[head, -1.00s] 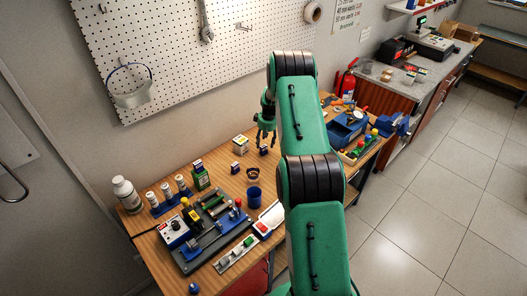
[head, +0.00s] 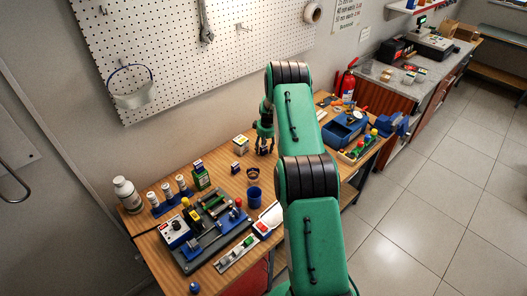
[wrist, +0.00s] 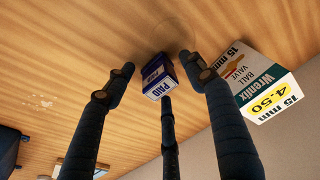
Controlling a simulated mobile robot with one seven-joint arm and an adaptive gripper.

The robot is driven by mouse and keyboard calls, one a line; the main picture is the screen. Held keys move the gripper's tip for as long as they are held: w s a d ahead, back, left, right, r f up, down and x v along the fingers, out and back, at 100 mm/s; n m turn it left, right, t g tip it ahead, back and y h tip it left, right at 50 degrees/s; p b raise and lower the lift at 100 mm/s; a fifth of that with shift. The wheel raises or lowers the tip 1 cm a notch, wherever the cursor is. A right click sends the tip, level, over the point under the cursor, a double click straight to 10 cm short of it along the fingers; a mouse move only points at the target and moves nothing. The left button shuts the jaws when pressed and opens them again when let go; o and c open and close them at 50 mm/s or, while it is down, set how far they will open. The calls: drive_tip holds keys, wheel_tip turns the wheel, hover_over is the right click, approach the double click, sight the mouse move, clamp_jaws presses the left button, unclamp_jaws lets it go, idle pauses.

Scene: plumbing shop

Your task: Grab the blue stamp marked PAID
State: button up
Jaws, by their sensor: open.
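The blue stamp marked PAID (wrist: 157,84) stands on the wooden bench, its white PAID labels facing the wrist camera. In the wrist view my gripper (wrist: 157,66) is open around it, one fingertip to the left, one to the right and a third finger below it in the picture. I see gaps at the left and right fingers; whether the third finger touches the stamp I cannot tell. In the head view my gripper (head: 265,147) is low over the bench and hides most or all of the stamp.
A Wrenix ball valve box (wrist: 262,83) stands close beside the right finger; it also shows in the head view (head: 241,144). Another small dark blue block (head: 236,168) stands nearer the front. A blue cup (head: 254,197) and a blue bin (head: 345,129) are on the bench.

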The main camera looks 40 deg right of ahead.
clamp_jaws()
idle(0.4)
drive_tip(key=shift+r, duration=0.1)
drive_tip(key=shift+r, duration=0.8)
wheel_tip(320, 180, up, 2)
drive_tip(key=shift+w+b, duration=0.1)
drive_tip(key=shift+b, duration=0.3)
drive_tip(key=s+a+b, duration=0.1)
drive_tip(key=s+a, duration=0.3)
drive_tip(key=s, duration=0.2)
drive_tip(key=s+a+r, duration=0.1)
drive_tip(key=s+a, duration=0.4)
drive_tip(key=s, duration=0.2)
drive_tip(key=shift+s+b, duration=0.2)
drive_tip(key=shift+b, duration=0.15)
drive_tip(key=shift+r, duration=0.1)
